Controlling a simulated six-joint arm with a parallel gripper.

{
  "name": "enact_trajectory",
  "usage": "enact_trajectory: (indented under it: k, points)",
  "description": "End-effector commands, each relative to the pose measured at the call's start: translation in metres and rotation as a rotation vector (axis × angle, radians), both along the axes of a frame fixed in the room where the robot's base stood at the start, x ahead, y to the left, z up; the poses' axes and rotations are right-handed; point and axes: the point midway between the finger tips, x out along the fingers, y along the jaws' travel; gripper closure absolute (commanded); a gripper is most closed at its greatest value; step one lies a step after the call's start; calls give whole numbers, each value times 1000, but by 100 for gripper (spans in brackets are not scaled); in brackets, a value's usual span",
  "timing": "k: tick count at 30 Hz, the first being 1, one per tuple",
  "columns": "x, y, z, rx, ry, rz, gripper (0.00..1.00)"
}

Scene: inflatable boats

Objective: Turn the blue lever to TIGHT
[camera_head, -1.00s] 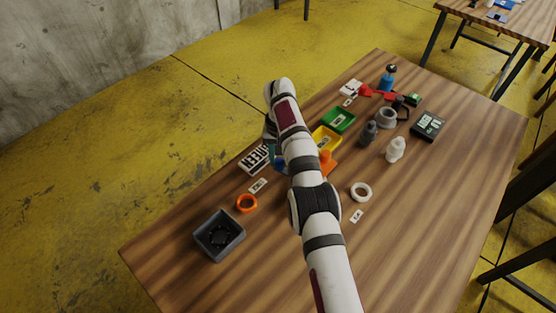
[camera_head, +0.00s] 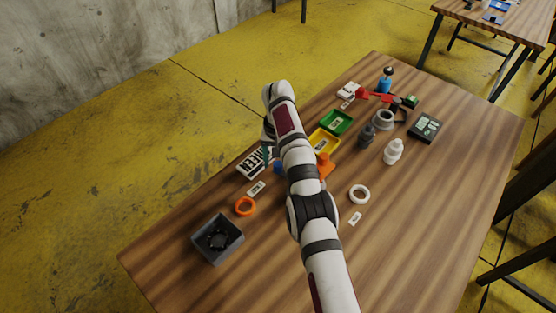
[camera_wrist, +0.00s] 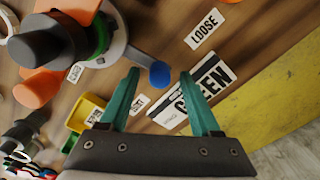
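The blue lever (camera_wrist: 160,74) shows its round end in the wrist view. It sticks out from a round pale fixture (camera_wrist: 110,45) with a green ring, a dark grey cap and orange parts. My gripper (camera_wrist: 159,73) has two teal fingers, open, with the lever's end between or just beyond their tips. I cannot tell if they touch it. A card reading LOOSE (camera_wrist: 207,36) lies on the far side; a small card (camera_wrist: 138,104), too blurred to read surely, lies beyond the left finger. In the head view the lever (camera_head: 279,168) is partly hidden behind my arm.
A GREEN sign (camera_wrist: 192,96) lies beneath the right finger, near the table edge. A grey bin (camera_head: 217,239) and orange ring (camera_head: 245,207) sit front left.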

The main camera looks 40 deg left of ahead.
Motion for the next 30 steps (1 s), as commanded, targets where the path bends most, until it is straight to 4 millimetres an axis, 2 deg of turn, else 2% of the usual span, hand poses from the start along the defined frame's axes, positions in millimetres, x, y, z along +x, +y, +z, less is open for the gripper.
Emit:
enact_trajectory:
  k: [14, 20, 25, 30]
  points:
    - [-3, 0, 0, -3, 1, 45, 36]
    - [-21, -6, 1, -2, 1, 219, 36]
    - [-47, -23, 2, -1, -1, 523, 36]
    - [-46, -22, 49, 2, -6, 534, 36]
